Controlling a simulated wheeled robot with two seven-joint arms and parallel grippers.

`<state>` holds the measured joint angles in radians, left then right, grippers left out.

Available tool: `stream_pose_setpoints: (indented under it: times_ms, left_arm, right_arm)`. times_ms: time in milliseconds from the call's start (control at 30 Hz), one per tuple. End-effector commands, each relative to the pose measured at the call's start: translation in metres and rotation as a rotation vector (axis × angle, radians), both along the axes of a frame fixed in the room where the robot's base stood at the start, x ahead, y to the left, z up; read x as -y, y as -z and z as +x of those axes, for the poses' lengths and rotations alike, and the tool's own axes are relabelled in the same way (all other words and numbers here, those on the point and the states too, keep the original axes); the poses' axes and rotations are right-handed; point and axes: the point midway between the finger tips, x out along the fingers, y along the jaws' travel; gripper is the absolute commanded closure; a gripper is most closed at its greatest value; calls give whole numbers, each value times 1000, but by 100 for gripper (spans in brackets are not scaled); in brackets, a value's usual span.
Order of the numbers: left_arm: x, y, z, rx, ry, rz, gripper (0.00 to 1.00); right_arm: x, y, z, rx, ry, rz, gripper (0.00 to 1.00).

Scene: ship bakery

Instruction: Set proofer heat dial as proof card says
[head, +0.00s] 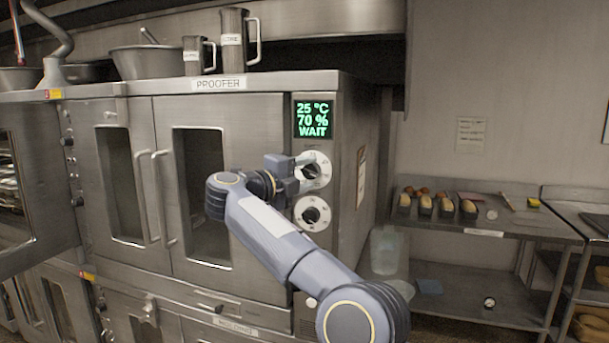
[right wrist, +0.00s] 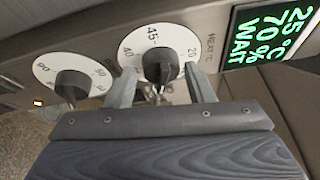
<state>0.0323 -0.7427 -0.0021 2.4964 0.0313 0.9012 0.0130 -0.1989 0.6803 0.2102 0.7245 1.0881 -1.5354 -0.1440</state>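The proofer (head: 217,101) is a steel cabinet with a green-lit display (head: 314,119) reading 25 °C, 70 %, WAIT. Below it is the white heat dial (head: 321,159) with a black knob; the right wrist view shows this dial (right wrist: 175,36) with "HEAT °C" beside it and 20, 40 and 45 legible. My right gripper (head: 304,174) is at this dial. In the right wrist view its fingers (right wrist: 160,80) are apart, one each side of the knob, with gaps showing. A card (head: 361,176) is on the proofer's right side, its text unreadable. My left gripper is out of view.
A second dial (head: 314,213) sits just below the heat dial and also shows in the right wrist view (right wrist: 72,76). Door handles (head: 145,200) stick out left of my arm. A shelf (head: 484,233) with loaves is at right. A paper (head: 471,134) hangs on the wall.

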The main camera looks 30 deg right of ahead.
Motion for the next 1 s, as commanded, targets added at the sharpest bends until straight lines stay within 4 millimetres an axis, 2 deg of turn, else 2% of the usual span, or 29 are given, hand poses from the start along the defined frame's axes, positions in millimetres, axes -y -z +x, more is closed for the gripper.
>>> stream_pose_setpoints:
  times_ms: [67, 367, 467, 800, 1000]
  left_arm:
    - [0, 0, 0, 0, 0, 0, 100]
    - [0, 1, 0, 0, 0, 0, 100]
    - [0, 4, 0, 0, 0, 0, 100]
    - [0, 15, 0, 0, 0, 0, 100]
    - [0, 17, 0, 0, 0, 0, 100]
  right_arm:
    - [0, 0, 0, 0, 0, -1, 41]
    - [-2, 0, 0, 1, -2, -2, 41]
    - [-11, 1, -3, 1, -3, -1, 41]
    - [-64, 2, -18, 0, -4, -3, 41]
    - [-75, 1, -22, -1, -1, -1, 41]
